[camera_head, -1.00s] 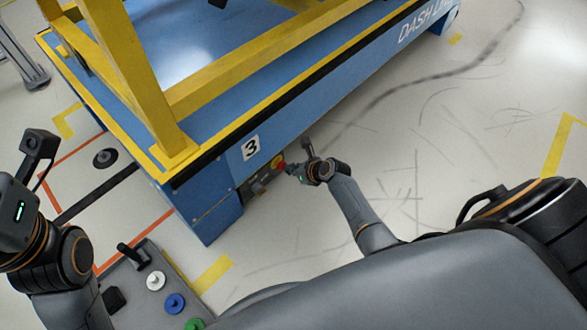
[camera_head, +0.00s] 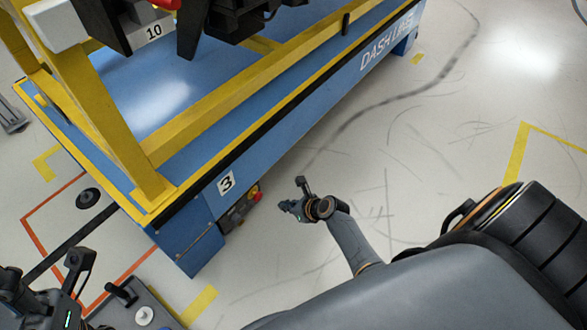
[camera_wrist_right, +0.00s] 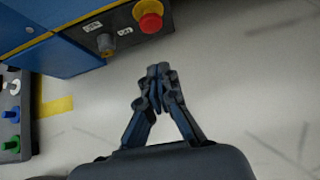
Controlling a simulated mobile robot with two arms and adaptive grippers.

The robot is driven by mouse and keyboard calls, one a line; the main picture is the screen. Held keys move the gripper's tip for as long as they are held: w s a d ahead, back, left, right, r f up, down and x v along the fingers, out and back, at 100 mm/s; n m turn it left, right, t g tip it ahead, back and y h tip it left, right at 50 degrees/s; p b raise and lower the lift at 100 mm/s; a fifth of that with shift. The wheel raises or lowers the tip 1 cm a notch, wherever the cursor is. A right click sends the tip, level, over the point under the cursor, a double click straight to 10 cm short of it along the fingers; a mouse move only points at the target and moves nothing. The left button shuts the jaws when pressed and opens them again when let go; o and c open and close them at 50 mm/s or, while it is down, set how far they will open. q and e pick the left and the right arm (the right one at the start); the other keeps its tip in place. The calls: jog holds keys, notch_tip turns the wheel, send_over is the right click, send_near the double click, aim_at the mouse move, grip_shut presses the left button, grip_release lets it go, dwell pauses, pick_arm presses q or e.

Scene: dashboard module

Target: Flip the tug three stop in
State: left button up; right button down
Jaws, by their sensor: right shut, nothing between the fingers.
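The blue tug (camera_head: 215,201) carries a number 3 label on its side. The red stop button also shows at the top of the right wrist view (camera_wrist_right: 150,21), beside a grey knob (camera_wrist_right: 106,43). My right gripper (camera_head: 284,206) is to the right of the panel, apart from it. In the right wrist view its fingertips (camera_wrist_right: 158,70) are together and empty, below the button.
A yellow frame (camera_head: 150,185) stands on the blue cart deck, with dark parts above. A grey control box with a white button (camera_head: 145,316) is at the lower left. Open floor (camera_head: 400,190) lies right of the cart.

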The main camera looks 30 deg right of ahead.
jog(key=shift+p+v, duration=0.65)
jog(key=shift+v, duration=1.1)
jog(key=shift+f, duration=0.1)
